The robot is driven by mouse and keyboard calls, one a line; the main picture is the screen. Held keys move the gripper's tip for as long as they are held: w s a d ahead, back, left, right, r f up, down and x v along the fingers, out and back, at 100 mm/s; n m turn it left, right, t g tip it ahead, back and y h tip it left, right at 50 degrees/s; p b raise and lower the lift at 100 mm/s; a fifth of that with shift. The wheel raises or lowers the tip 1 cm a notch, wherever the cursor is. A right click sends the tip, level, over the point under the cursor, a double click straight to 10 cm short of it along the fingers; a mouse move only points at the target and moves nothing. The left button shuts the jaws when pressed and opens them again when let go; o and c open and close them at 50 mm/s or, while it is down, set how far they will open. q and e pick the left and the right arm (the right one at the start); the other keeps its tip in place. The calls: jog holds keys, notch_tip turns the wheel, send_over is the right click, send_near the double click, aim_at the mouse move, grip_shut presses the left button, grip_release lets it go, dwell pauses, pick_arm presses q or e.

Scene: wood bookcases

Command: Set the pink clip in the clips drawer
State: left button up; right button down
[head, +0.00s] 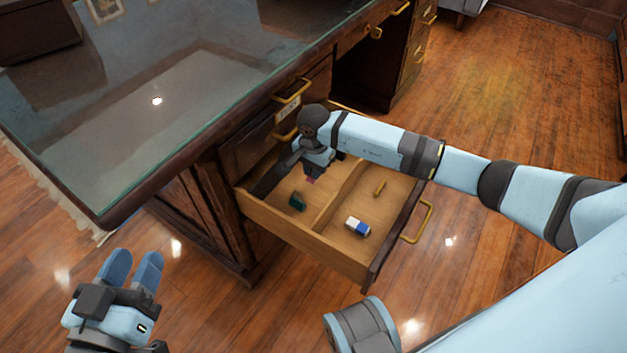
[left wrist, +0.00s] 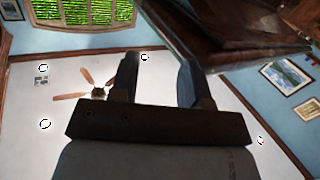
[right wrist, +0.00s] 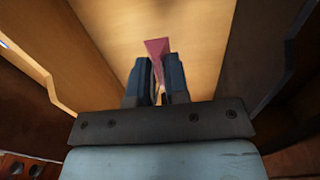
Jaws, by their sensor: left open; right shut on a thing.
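The pink clip (right wrist: 158,48) is held between the fingertips of my right gripper (right wrist: 156,82). In the head view the pink clip (head: 309,181) shows as a small spot below my right gripper (head: 314,170), inside the open drawer (head: 300,236). The clip is over the compartment on the left of the divider, where a dark green clip (head: 297,202) lies. I cannot tell whether the pink clip touches the drawer floor. My left gripper (head: 134,264) is open and empty, out to the left of the drawer; its spread fingers show in the left wrist view (left wrist: 157,85).
The drawer's other compartment holds a blue and white eraser (head: 357,227) and a small yellowish object (head: 379,188). A wooden divider (head: 338,198) separates the two. The glass-topped desk (head: 150,120) overhangs at the left. The wooden floor (head: 490,120) on the right is clear.

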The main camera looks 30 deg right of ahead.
notch_tip(320, 180, down, 4)
jog(key=shift+r+b, duration=0.1)
jog(key=shift+b, duration=0.6)
jog(key=c, duration=1.1)
grip_release()
pick_arm(q)
jog(key=shift+w+a+m+t, duration=0.3)
jog(key=shift+w+m, duration=0.1)
jog(key=shift+m, duration=0.1)
jog(key=shift+r, duration=0.1)
